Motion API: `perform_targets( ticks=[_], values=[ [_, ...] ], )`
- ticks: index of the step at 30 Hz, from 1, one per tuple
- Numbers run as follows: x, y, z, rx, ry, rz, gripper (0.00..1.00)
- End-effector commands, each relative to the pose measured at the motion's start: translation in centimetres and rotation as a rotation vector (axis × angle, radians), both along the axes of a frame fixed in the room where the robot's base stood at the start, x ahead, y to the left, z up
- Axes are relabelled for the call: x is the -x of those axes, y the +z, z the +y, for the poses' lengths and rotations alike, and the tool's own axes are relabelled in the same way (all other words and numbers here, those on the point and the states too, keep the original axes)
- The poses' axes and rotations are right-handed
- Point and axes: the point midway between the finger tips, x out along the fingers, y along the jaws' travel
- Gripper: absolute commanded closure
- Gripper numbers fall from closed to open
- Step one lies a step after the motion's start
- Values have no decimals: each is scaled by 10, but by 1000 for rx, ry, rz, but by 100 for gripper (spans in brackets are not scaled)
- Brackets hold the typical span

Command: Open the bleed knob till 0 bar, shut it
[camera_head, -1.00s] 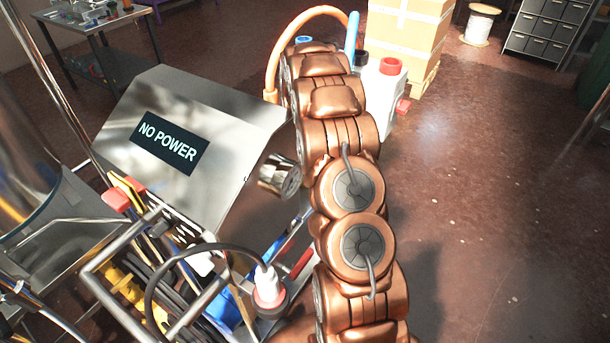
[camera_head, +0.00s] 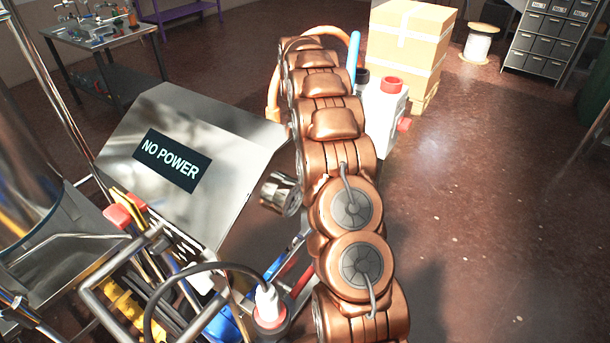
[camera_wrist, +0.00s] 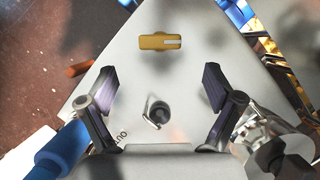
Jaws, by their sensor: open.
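My gripper (camera_wrist: 158,74) is open and empty in the wrist view, with its two dark fingers spread over a pale grey panel (camera_wrist: 190,50). A flat brass-coloured bar (camera_wrist: 153,42) with a light slot lies on the panel, ahead of and between the fingertips. A small dark knob-like part (camera_wrist: 158,113) with a wire ring sits nearer the palm, between the fingers. I cannot tell which of these is the bleed knob. Dark lettering shows beside the left finger, partly hidden. No pressure gauge reading is visible. In the head view my copper arm hides my gripper.
A metal cabinet (camera_head: 225,135) with a "NO POWER" display (camera_head: 171,160) stands left of my arm. A white container (camera_head: 385,115) with a red cap and cardboard boxes (camera_head: 408,45) stand beyond. A blue tube (camera_wrist: 62,150) is near the left finger. Floor on the right is clear.

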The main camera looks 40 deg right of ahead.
Motion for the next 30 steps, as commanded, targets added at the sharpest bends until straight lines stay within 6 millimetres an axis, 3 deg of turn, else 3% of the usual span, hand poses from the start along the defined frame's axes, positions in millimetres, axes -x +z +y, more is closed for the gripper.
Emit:
perform_targets(
  ticks=[12,30],
  values=[
    [-9,25,-4,-1,0,1,9],
    [-9,26,-5,0,0,1,9]
  ],
)
